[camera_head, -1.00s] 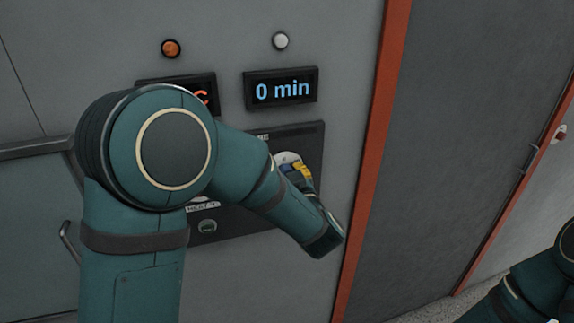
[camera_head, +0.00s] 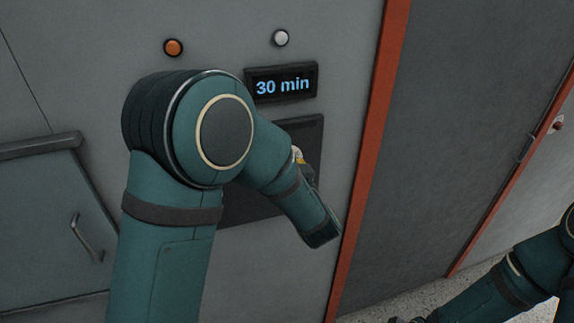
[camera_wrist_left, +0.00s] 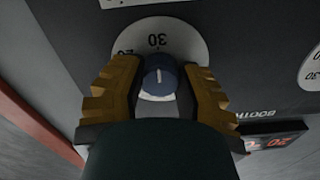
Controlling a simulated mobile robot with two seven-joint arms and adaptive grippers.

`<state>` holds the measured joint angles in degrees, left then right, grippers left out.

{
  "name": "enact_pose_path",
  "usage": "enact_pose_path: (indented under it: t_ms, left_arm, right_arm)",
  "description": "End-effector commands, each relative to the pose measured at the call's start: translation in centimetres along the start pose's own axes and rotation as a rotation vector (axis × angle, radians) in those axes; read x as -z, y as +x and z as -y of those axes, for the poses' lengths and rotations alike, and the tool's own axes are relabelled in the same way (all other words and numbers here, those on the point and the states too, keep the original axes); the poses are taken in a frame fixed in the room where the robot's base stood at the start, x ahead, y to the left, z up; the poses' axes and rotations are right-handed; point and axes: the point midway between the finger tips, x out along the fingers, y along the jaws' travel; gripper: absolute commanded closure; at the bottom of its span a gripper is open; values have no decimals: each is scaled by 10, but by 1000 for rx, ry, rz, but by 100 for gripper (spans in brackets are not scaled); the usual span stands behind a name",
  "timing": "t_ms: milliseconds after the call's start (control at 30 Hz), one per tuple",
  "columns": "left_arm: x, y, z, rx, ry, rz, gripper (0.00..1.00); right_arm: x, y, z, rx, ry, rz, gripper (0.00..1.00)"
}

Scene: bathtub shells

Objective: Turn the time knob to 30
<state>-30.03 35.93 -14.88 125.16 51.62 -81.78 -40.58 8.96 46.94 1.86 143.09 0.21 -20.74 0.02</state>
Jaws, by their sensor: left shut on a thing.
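The time display (camera_head: 281,85) reads 30 min in the head view. The time knob (camera_wrist_left: 160,76) is a dark blue knob with a white pointer line on a white dial (camera_wrist_left: 186,43); in the left wrist view the line points up toward the 30 mark. My left gripper (camera_wrist_left: 158,82) is shut on the knob, one yellow-brown finger on each side. In the head view the left arm hides the knob and most of the gripper; only a bit of yellow finger shows. My right arm (camera_head: 535,265) is at the lower right; its gripper is not clearly visible.
The dark control panel (camera_head: 307,133) is mostly behind my left arm. An orange button (camera_head: 173,47) and a white button (camera_head: 281,38) sit above. A second dial (camera_wrist_left: 312,70) is at the right edge in the wrist view. An orange-red post (camera_head: 375,130) stands right of the panel.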

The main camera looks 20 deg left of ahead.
Motion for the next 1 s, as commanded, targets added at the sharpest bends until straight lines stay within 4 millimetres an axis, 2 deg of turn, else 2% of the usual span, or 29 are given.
enact_pose_path:
  t_ms: [33, 200, 233, 300, 700, 867, 1000]
  left_arm:
    - [5, 2, 1, 5, -6, -11, 100]
    - [5, 2, 1, 5, -7, -12, 100]
    - [5, 2, 1, 5, -7, -12, 54]
    - [5, 2, 1, 4, -7, -10, 32]
    - [2, -5, 0, -1, -3, -4, 32]
    - [2, -28, -1, -3, -2, -4, 32]
    - [2, -57, -1, -4, -3, -5, 32]
  right_arm:
    - [0, 0, 0, 0, 0, 0, 47]
    - [0, 0, 0, 0, 0, 0, 47]
    - [0, 0, 0, 0, 0, 0, 47]
    - [0, 0, 0, 0, 0, 0, 47]
    - [0, 0, 0, 0, 0, -1, 47]
    - [0, 0, 0, 0, 0, -1, 47]
    - [0, 0, 0, 0, 0, -1, 47]
